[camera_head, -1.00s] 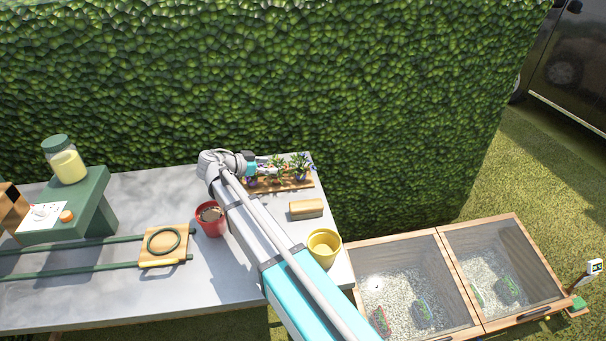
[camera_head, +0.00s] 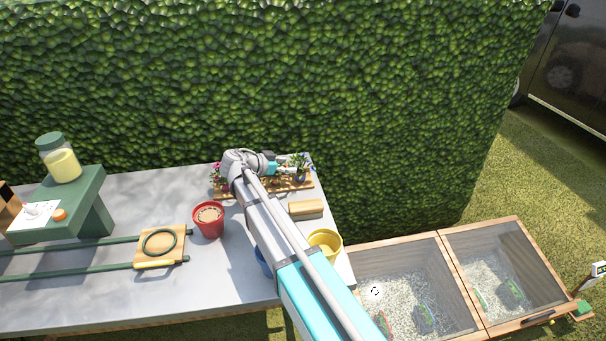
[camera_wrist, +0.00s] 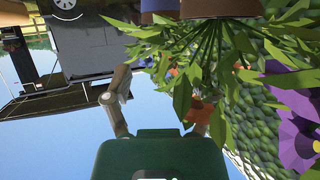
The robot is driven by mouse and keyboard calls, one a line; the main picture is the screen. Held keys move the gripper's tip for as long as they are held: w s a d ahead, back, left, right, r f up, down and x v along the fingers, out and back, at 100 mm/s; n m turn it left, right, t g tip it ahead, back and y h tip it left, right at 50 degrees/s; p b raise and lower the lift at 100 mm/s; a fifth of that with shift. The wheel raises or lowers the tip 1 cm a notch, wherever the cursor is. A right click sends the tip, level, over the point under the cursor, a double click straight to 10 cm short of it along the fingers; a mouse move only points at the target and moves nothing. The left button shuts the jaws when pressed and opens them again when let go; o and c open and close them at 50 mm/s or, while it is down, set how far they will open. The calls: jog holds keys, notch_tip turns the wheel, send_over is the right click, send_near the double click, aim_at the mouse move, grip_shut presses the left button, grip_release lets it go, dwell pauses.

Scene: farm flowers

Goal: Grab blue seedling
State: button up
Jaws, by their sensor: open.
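A row of flower seedlings stands on a slatted wooden tray (camera_head: 226,194) at the back right of the table. A leafy seedling (camera_head: 299,161) at the tray's right end has small blue specks at its right side. My gripper (camera_head: 287,170) is beside this seedling, on its left. In the wrist view my gripper (camera_wrist: 165,108) is open, its two fingers apart. Green leaves (camera_wrist: 210,60) and orange blooms reach close to the right finger. A large purple flower (camera_wrist: 300,125) is at the right edge. I cannot tell which plant is blue in the wrist view.
A tan block (camera_head: 306,208) and a yellow pot (camera_head: 325,242) are in front of the tray. A red pot (camera_head: 208,219) stands to the left, and a blue pot (camera_head: 262,259) is partly behind my arm. A hedge (camera_head: 300,90) rises behind the table.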

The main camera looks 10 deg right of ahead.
aim_at(298, 164)
jog(key=shift+b+x, duration=0.8)
jog(key=shift+x, duration=1.8)
jog(key=shift+w+r, duration=0.15)
jog(key=shift+r, duration=0.1)
grip_shut()
